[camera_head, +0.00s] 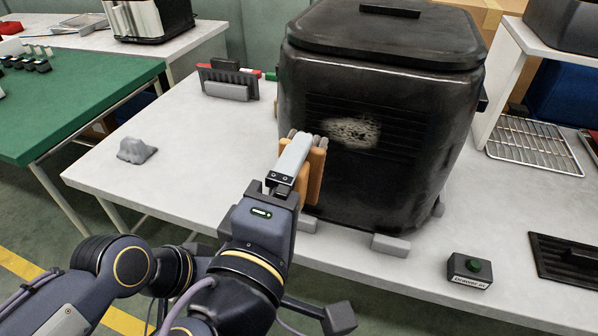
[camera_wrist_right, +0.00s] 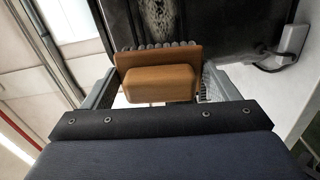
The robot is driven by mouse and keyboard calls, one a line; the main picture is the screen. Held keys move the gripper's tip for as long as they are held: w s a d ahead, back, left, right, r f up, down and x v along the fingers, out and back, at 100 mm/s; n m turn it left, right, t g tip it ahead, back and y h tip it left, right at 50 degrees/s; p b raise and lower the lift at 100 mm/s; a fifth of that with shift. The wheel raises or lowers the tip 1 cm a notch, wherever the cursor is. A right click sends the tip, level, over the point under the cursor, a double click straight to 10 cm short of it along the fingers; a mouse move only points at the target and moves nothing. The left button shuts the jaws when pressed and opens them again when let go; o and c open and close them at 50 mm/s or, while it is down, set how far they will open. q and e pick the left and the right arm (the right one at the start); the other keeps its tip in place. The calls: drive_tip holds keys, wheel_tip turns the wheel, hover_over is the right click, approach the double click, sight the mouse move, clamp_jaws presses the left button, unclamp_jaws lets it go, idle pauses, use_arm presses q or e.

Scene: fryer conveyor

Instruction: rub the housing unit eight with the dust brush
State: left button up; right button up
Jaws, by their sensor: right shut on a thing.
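The housing unit, a black box-shaped fryer body (camera_head: 390,180) with rounded edges, stands on the white table. A pale dusty patch (camera_head: 350,131) shows on the slats of its front; it also shows at the top of the right wrist view (camera_wrist_right: 155,22). My right gripper (camera_head: 300,150) is shut on the dust brush (camera_head: 317,172), which has an orange-brown wooden body and grey bristles. In the right wrist view the brush (camera_wrist_right: 160,85) sits between the fingers, its bristles toward the housing. I cannot tell whether the bristles touch it. My left gripper is not in view.
A grey lump (camera_head: 136,150) lies at the white table's left (camera_head: 190,150). A rack (camera_head: 228,82) stands behind. A wire rack (camera_head: 535,146) sits right of the housing.

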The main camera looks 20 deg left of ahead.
drive_tip(key=shift+w, duration=0.1)
idle(0.5)
drive_tip(key=w+b, duration=0.1)
drive_tip(key=w, duration=0.5)
drive_tip(key=shift+w, duration=0.15)
drive_tip(key=shift+w, duration=1.2)
idle(0.6)
drive_tip(key=shift+d+b, duration=0.15)
drive_tip(key=shift+b, duration=0.15)
drive_tip(key=shift+s+d+f+b, duration=0.15)
drive_tip(key=shift+d+b, duration=0.4)
drive_tip(key=shift+d, duration=0.45)
drive_tip(key=shift+d+b, duration=1.05)
drive_tip(key=shift+d, duration=1.7)
drive_tip(key=shift+b, duration=0.3)
drive_tip(key=shift+a, duration=3.9)
